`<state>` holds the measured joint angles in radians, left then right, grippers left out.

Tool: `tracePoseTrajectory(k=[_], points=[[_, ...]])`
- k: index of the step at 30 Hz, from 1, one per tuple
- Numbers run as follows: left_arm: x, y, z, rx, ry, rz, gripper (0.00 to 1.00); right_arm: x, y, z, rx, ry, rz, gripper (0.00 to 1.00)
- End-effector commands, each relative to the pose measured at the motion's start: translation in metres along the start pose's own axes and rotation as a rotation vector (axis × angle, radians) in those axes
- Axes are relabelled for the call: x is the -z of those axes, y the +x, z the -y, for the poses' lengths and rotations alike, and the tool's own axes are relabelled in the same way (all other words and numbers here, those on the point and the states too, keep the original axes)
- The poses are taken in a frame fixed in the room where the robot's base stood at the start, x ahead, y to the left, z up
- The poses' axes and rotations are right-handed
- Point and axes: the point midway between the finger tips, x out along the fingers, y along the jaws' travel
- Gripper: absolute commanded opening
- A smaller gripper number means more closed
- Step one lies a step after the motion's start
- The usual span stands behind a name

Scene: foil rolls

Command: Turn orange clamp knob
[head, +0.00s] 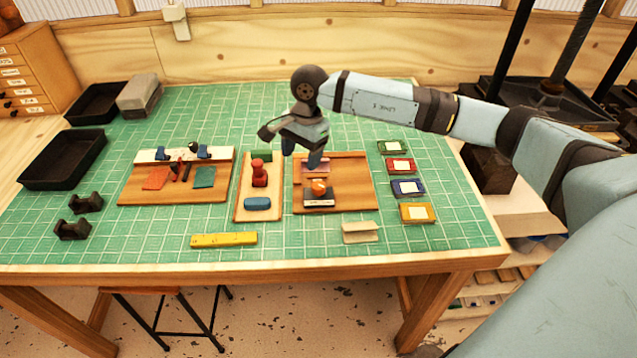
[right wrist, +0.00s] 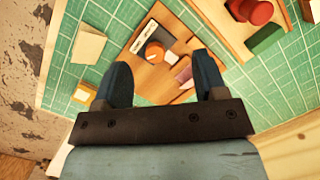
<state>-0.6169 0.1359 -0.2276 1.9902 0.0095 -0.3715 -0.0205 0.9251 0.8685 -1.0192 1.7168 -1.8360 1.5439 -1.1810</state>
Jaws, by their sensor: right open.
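The orange clamp knob (head: 319,187) sits on a small dark-and-white clamp block (head: 319,200) on the right wooden board (head: 355,180). It also shows in the right wrist view (right wrist: 154,51), between my two fingers in the picture. My right gripper (head: 302,154) is open and empty, above the back left part of that board. In the right wrist view its two blue fingers (right wrist: 163,64) are spread apart, with the knob below and clear of them. A pinkish-purple piece (head: 316,166) lies behind the knob. My left gripper is not in view.
A narrow board with a red knob (head: 259,174) and a blue piece (head: 257,203) stands just left. Several coloured framed pads, one yellow (head: 417,212), line the right side. A cream block (head: 360,231) and yellow bar (head: 224,239) lie in front. Green mat between is clear.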

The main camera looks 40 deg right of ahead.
Motion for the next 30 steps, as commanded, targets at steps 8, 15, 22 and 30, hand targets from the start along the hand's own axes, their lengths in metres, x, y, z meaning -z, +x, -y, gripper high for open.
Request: tracePoseTrajectory(k=[8, 15, 22, 30], points=[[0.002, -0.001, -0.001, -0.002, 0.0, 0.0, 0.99, 0.046, -0.015, -0.01, -0.088, -0.008, -0.165, 0.65], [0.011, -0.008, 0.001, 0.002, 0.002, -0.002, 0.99, 0.052, 0.026, -0.014, -0.089, -0.005, -0.16, 0.65], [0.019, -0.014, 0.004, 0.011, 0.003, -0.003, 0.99, 0.059, 0.074, -0.018, -0.087, -0.005, -0.158, 0.65], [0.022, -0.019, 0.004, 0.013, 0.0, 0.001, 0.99, 0.065, 0.109, -0.02, -0.085, -0.007, -0.159, 0.65]])
